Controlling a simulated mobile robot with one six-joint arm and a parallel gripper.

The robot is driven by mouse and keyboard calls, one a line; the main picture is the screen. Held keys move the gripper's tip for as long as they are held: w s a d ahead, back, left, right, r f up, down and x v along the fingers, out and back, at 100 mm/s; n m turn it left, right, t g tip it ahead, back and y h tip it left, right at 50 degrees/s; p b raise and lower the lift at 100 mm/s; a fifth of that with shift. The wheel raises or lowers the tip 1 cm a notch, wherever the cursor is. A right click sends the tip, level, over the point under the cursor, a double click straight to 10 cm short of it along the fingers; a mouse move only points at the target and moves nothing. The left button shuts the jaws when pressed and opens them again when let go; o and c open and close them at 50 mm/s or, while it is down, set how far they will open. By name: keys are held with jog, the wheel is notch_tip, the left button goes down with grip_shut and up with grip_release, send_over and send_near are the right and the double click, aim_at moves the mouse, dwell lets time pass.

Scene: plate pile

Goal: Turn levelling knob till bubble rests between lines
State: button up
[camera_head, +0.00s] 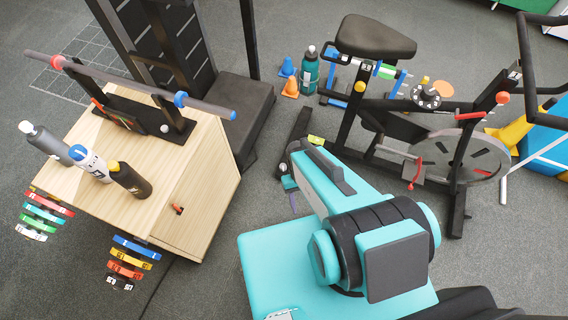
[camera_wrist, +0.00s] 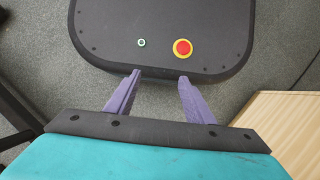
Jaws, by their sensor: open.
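My gripper (camera_wrist: 160,77) is open in the wrist view, with two purple fingers apart and nothing between them. In the head view my own teal arm hides most of it. A small yellow-green piece (camera_head: 316,140), which looks like the bubble level, sits by the foot of the exercise bike (camera_head: 346,128). Its bubble and lines are too small to make out. I cannot pick out the levelling knob for certain; my arm covers part of the bike's near foot bar (camera_head: 297,128). Neither the level nor a knob shows in the wrist view.
A wooden box (camera_head: 205,200) stands at left, with several bottles and a bar on top. Coloured weights lie on the floor beside it. A teal bottle (camera_head: 309,72) and orange and blue cones stand behind the bike's foot.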

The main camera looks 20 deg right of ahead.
jog(key=w+f+m+t+y+b, duration=0.15)
jog(key=w+f+m+b, duration=0.35)
jog(key=w+f+b, duration=0.8)
jog(key=m+t+y+b, duration=0.15)
jog(key=m+b, duration=0.45)
jog(key=b, duration=1)
send_near(283, 166)
notch_tip(283, 166, up, 3)
jog(key=d, duration=0.2)
jog(key=shift+w+a+r+y, duration=0.1)
jog(key=shift+w+r+y, duration=0.15)
jog(key=shift+w+y, duration=0.25)
jog(key=b+x, duration=0.5)
jog(key=x, duration=0.7)
jog(key=shift+f, duration=0.1)
jog(key=shift+d, duration=0.2)
jog(key=shift+c, duration=0.3)
jog(key=c, duration=1)
